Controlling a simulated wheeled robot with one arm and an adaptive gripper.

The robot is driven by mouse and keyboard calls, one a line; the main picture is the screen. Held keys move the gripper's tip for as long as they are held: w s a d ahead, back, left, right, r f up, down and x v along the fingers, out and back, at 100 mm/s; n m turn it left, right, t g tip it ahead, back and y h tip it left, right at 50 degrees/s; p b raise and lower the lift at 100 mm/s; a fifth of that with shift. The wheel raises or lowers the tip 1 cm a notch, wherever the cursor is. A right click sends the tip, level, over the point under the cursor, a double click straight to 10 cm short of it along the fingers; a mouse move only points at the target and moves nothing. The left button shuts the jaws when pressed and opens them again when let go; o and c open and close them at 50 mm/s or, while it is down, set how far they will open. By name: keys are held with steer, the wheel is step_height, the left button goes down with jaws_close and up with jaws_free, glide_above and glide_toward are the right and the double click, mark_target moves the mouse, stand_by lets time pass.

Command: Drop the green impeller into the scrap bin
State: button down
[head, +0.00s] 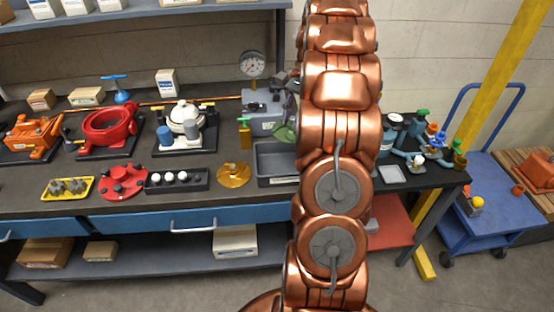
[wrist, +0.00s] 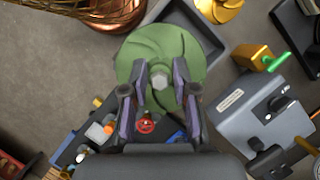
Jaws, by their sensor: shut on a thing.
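The green impeller (wrist: 150,48) is a round disc with curved vanes and a grey hub. My gripper (wrist: 160,82) is shut on it, with a finger on each side of the hub. In the head view the impeller (head: 284,133) shows only partly beside my copper arm, which hides most of my gripper. It is held above the bench, close to a grey open bin (head: 278,182). In the wrist view this bin (wrist: 213,38) lies partly behind the impeller. I see no label on it, so I cannot tell whether it is the scrap bin.
A grey box (head: 262,122) with a gauge stands behind the bin. A gold disc (head: 234,175) lies left of it, then a black holder (head: 177,186) with white balls. Small fittings stand on the bench's right end. A blue trolley (head: 500,212) stands further right.

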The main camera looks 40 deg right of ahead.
step_height(320, 180, down, 6)
steer(key=shift+r+b, duration=0.1)
steer(key=shift+b, duration=0.8)
steer(key=c, duration=0.8)
jaws_free()
steer(key=shift+v, duration=3.75)
steer(key=shift+a, duration=0.1)
